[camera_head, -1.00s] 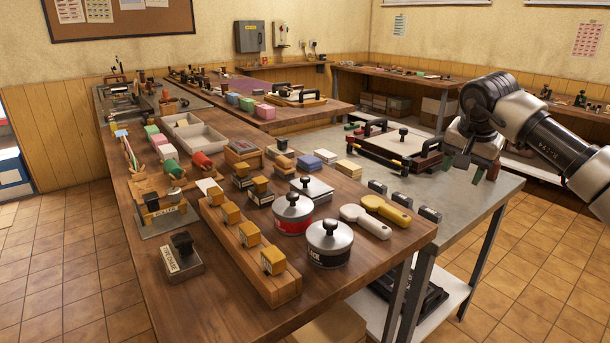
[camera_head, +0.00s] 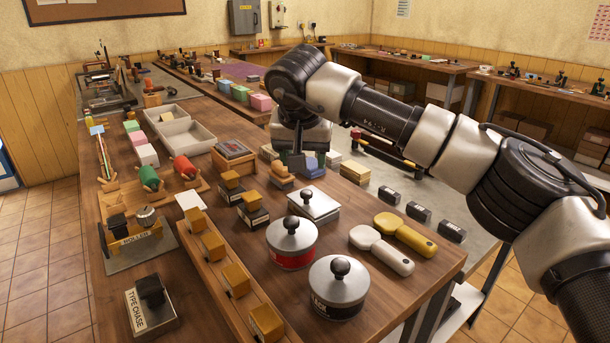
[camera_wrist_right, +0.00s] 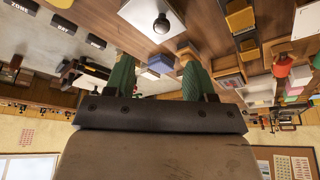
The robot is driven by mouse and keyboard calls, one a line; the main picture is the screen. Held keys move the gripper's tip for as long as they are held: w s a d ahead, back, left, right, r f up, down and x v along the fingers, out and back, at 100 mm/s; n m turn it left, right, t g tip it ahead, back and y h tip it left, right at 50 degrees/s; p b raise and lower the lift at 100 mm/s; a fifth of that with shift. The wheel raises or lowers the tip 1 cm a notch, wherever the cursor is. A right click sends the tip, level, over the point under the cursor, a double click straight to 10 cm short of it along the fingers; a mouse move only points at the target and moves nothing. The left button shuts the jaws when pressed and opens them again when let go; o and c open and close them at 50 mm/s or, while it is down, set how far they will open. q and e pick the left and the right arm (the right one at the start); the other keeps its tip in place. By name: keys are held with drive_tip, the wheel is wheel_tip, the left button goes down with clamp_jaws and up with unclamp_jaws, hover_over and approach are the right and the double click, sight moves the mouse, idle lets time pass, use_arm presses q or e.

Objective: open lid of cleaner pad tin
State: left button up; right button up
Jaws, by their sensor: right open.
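A square tin with a flat silver lid and a dark round knob (camera_head: 318,206) stands on the wooden bench; I take it as the cleaner pad tin, though no label is readable. Its lid sits on it. It also shows at the top of the right wrist view (camera_wrist_right: 140,18). My right gripper (camera_head: 297,161) points down behind this tin, above the small stamps and coloured blocks, apart from the lid. In the right wrist view its green-lined fingers (camera_wrist_right: 158,78) are spread with nothing held between them. My left gripper is in no view.
Two round knobbed tins, one red (camera_head: 291,246) and one black (camera_head: 338,287), stand in front of the square tin. A white-handled tool (camera_head: 382,250) and a yellow one (camera_head: 405,234) lie to the right. A wooden stamp rack (camera_head: 222,285) runs along the left.

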sight(306, 192)
drive_tip(key=x, duration=1)
drive_tip(key=shift+a+f, duration=0.2)
drive_tip(key=shift+f, duration=0.05)
clamp_jaws()
